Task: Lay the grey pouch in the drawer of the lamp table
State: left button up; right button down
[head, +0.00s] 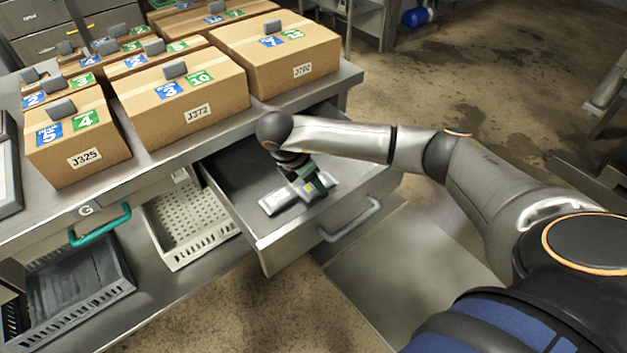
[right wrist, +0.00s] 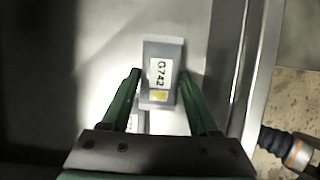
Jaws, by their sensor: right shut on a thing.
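The drawer (head: 262,243) of the lamp table is pulled open below the tabletop. My right gripper (head: 318,188) reaches down into it and is shut on the grey pouch (right wrist: 163,55), labelled G742 with a yellow mark. In the head view the pouch's end (head: 328,181) shows beside the fingers. It is low over the drawer floor; I cannot tell whether it touches. A second pale grey piece with a white label (head: 284,202) lies just left of the gripper in the drawer, partly hidden in the wrist view (right wrist: 134,122). My left gripper is not in view.
Several cardboard boxes (head: 180,105) with grey pieces on top stand on the table (head: 150,165). The drawer's handle (head: 350,222) sticks out at its front. Below are a white perforated basket (head: 185,222) and a dark crate (head: 80,285). The drawer's back left floor looks clear.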

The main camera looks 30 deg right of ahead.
aim_at(305, 191)
jog(key=shift+f, duration=0.2)
jog(key=shift+c, duration=0.7)
grip_release()
jog(key=shift+r+p, duration=0.35)
jog(key=shift+r, duration=0.15)
jog(key=v, duration=0.6)
jog(key=shift+w+r, duration=0.1)
jog(key=shift+r, duration=0.15)
pick_arm(q)
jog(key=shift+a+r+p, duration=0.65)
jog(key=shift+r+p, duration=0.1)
jog(key=shift+p, duration=0.1)
pick_arm(e)
jog(key=v, duration=0.5)
jog(key=shift+a+r, duration=0.15)
jog(key=shift+r, duration=0.25)
